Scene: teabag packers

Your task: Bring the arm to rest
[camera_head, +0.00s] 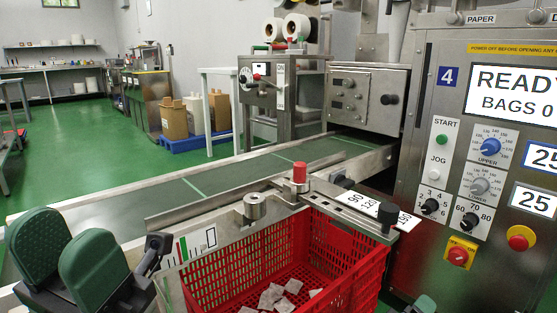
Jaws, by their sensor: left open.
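My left gripper (65,252) is at the bottom left, with its two green-padded fingers spread apart and nothing between them. It is in front of the near end of the conveyor (120,205) and to the left of the red crate (345,285). A small green and dark tip at the bottom edge, right of the crate, looks like part of my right gripper (425,303); the rest of it is out of frame. Several pale teabags (270,296) lie in the crate.
The conveyor rail carries a red knob (299,173), a metal roller (254,207) and a black knob (388,212). The control panel (485,150), its screen reading READY, fills the right side. Green floor (70,150) is open behind the conveyor at left.

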